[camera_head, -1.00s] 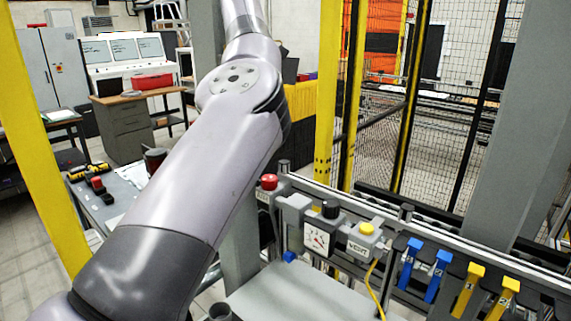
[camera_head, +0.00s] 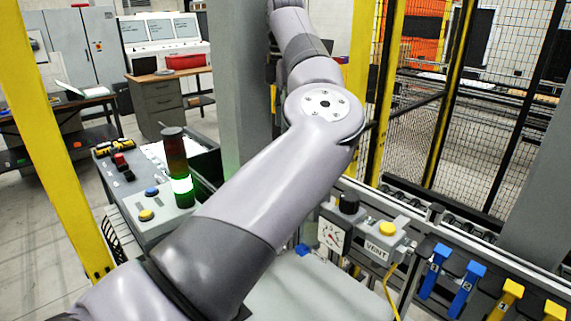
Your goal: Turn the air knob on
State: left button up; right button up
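A black knob (camera_head: 348,203) stands on top of a grey unit with a white dial gauge (camera_head: 331,235), right of my arm. A yellow button (camera_head: 387,229) sits on a block marked VENT to its right. I cannot read a label that says which control is the air knob. My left arm crosses the view from the lower left to the top middle and covers the rail left of the gauge. Neither gripper is in view.
Blue handles (camera_head: 467,288) and yellow handles (camera_head: 505,299) hang on the rail at right. A signal tower (camera_head: 177,168) glows green beside a control box (camera_head: 150,228) with buttons at left. A mesh fence (camera_head: 480,110) and yellow posts stand around.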

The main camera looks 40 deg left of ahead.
pick_arm(q)
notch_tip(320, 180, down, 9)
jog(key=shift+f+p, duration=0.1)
jog(key=shift+p, duration=1)
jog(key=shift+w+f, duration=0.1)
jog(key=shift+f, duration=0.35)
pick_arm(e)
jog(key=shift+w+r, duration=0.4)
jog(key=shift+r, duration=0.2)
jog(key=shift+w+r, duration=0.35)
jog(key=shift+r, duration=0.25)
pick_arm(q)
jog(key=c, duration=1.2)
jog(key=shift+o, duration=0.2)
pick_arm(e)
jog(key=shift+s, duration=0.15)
